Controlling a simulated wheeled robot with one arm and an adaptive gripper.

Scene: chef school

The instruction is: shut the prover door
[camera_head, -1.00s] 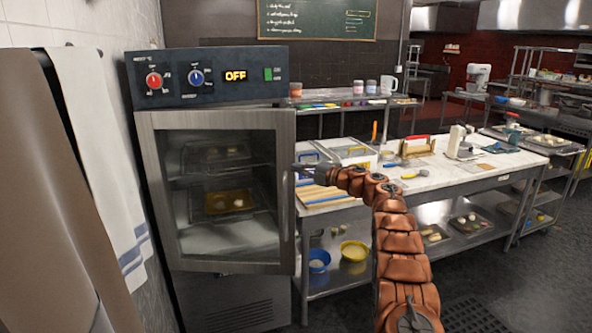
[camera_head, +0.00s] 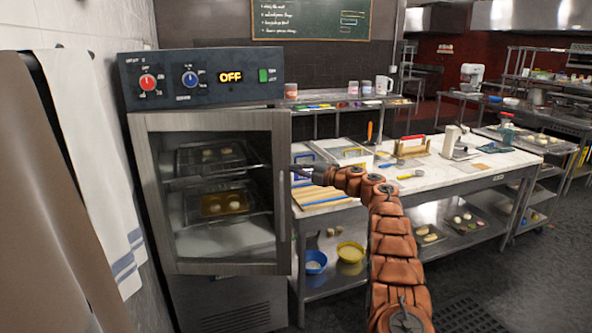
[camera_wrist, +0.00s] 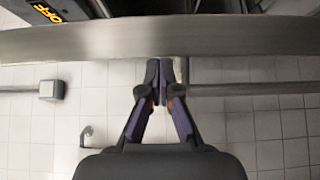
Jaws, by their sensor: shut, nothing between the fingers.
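The prover (camera_head: 200,78) is the steel cabinet at left in the head view, with a control panel reading OFF. Its glass door (camera_head: 210,264) covers the front and seems to stand slightly ajar; the size of the gap is unclear. The upright handle (camera_head: 283,205) is on the door's right side. My gripper (camera_head: 298,172) is shut and empty beside the door's right edge, near the handle. In the wrist view, the closed fingertips (camera_wrist: 167,66) are at the edge of a grey metal band (camera_wrist: 150,40), apparently the door frame. I cannot tell if they touch.
Trays with dough sit inside the prover. A white-topped worktable (camera_head: 440,177) stands right of it, with a wooden board (camera_head: 322,196) near my gripper. A blue bowl (camera_head: 314,262) and a yellow bowl (camera_head: 351,252) are on its lower shelf. A towel (camera_head: 95,150) hangs at left.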

